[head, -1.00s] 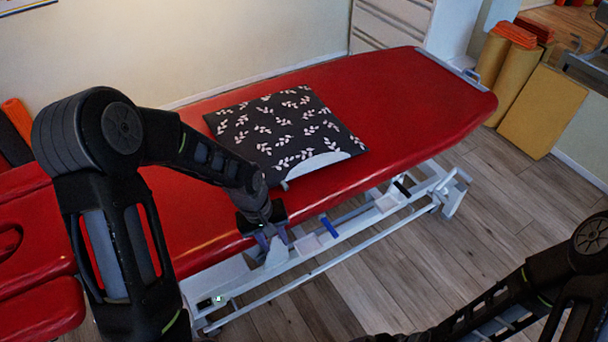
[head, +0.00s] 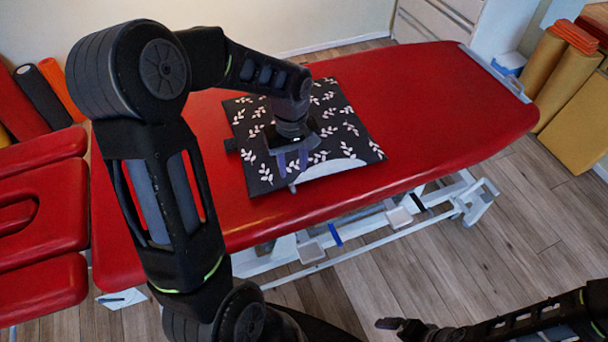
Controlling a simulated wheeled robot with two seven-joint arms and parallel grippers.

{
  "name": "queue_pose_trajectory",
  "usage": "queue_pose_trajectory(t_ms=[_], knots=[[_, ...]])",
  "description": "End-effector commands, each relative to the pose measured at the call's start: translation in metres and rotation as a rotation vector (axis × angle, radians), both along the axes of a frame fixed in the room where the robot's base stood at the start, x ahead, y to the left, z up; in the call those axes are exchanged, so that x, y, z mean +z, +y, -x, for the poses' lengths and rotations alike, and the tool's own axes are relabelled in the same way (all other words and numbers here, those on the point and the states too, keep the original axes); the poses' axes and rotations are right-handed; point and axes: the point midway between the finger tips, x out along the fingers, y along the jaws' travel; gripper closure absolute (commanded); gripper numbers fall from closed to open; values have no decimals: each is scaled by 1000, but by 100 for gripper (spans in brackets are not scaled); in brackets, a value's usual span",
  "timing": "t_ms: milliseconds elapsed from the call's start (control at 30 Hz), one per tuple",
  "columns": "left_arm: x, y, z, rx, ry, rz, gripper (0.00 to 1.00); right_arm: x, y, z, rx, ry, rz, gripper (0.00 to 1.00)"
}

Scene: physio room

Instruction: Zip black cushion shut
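The black cushion (head: 255,170) has a pale leaf pattern and lies flat on the red treatment table. A white patch (head: 332,168) shows along its near edge, where the cover looks open. A small grey piece (head: 292,188), perhaps the zip pull, sits at the left end of that patch. My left gripper (head: 292,164) points down over the cushion, a little behind the small grey piece. Its two fingers stand apart with nothing visible between them. I cannot tell whether they touch the cloth. My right gripper (head: 392,324) is low at the bottom, away from the table, its fingers unclear.
The red treatment table (head: 440,100) has free room right of the cushion, on a white metal frame (head: 300,250). Yellow rolls and mats (head: 570,100) stand at the right. Red, black and orange rolls (head: 40,95) stand at the far left.

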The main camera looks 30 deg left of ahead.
Motion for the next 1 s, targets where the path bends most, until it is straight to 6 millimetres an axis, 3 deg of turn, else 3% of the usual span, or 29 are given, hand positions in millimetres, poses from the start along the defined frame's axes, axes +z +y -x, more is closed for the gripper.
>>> queue_pose_trajectory(t_ms=[333, 800, 1000], knots=[[-8, 0, 0, -2, 1, 2, 65, 0, 0, 0, 0, 1, 0, 0], [-71, 0, 0, -3, 2, 1, 65, 5, 0, 0, 0, 1, 0, 0], [-79, -1, 0, -2, 0, 1, 65, 5, 0, 0, 0, 1, 0, 0]])
